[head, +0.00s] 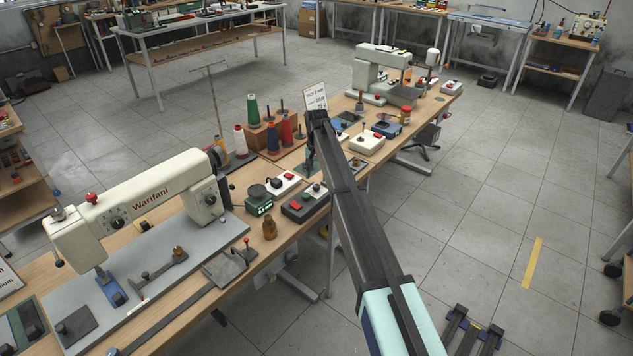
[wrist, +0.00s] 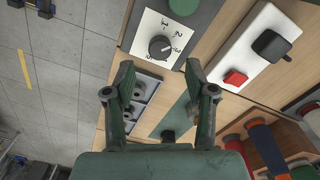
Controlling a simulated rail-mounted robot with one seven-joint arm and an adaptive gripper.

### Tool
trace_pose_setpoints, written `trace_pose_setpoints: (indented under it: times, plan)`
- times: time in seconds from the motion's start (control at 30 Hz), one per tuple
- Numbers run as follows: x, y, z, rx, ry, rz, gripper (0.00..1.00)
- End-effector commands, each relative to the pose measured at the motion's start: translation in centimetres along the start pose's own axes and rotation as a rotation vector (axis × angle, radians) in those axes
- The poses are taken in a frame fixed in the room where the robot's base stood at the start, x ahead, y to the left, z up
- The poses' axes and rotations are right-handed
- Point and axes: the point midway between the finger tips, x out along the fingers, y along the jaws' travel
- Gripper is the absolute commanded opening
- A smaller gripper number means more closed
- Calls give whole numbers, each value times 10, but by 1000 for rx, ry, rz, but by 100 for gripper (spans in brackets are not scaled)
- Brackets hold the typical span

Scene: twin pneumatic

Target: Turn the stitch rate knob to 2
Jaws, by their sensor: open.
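A round black knob (wrist: 160,47) stands on a white dial plate (wrist: 147,33) with dark numerals around it, in the upper middle of the wrist view. A pale pointer mark on it points to the picture's right; the numeral beside it is too small to read for sure. I cannot read a label naming this knob. My gripper (wrist: 160,78) has its dark green fingers spread, with nothing between them. The knob lies just beyond the fingertips, apart from them. In the head view my gripper (head: 309,163) hangs over the bench, and the knob cannot be made out there.
A green button (wrist: 184,6) sits beside the dial plate. A white box with a red button (wrist: 235,78) and black knob (wrist: 272,45) lies to the right. Thread spools (wrist: 267,145) stand close by. The Warifani machine (head: 140,200) fills the bench's left end.

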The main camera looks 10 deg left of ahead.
Motion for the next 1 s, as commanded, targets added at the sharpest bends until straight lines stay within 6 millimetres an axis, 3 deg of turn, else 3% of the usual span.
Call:
trace_pose_setpoints:
  times: [0.2,0.4,1.0]
  plan:
    - [-43,0,0,0,1,0,55]
    - [-67,0,0,0,0,0,55]
    - [-74,-2,-4,-50,26,-11,55]
